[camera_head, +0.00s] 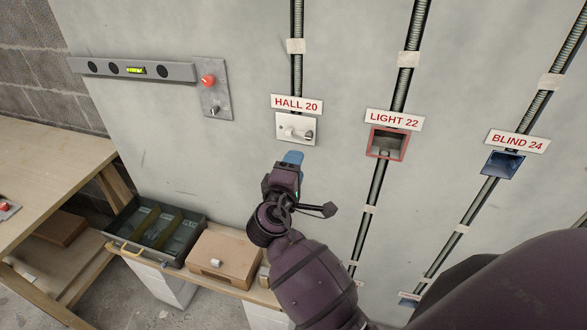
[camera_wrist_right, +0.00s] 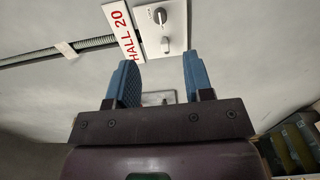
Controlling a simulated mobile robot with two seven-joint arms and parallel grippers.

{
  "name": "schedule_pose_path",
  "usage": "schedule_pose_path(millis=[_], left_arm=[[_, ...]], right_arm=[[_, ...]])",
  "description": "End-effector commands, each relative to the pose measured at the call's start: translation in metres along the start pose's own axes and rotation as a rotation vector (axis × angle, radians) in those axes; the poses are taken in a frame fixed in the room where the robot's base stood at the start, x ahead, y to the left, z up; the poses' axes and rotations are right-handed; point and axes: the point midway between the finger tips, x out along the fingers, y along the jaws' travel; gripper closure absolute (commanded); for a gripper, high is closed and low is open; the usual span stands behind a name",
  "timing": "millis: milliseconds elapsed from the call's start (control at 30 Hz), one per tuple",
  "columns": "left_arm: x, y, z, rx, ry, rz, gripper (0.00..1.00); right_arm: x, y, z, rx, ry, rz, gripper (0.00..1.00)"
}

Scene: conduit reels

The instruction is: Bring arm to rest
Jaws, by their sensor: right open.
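My right gripper (camera_head: 292,158) is in front of the wall, just below the white switch plate (camera_head: 295,128) under the HALL 20 label (camera_head: 297,104). In the right wrist view the gripper (camera_wrist_right: 158,82) has its two blue fingers apart with nothing between them. The plate with its knob (camera_wrist_right: 160,25) shows beyond the fingertips, apart from them. My right arm (camera_head: 310,280) reaches up from the bottom of the head view. My left gripper is not in view.
The LIGHT 22 box (camera_head: 386,143) and blue BLIND 24 box (camera_head: 503,164) are to the right. A level (camera_head: 132,70) and a grey control plate (camera_head: 213,88) are on the wall at left. A dark tray (camera_head: 112,232) and brown box (camera_head: 225,258) stand on a low bench.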

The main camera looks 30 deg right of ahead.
Motion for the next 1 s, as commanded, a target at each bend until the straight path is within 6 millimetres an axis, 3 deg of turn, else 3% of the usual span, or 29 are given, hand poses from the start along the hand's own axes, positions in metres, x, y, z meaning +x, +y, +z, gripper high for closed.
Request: schedule_pose_path(millis=[733, 1000], left_arm=[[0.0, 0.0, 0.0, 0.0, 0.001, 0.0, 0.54], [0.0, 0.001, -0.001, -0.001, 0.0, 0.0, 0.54]], right_arm=[[0.001, 0.001, -0.002, 0.027, 0.012, 0.004, 0.53], [-0.006, -0.014, -0.045, 0.387, 0.29, -0.161, 0.53]])
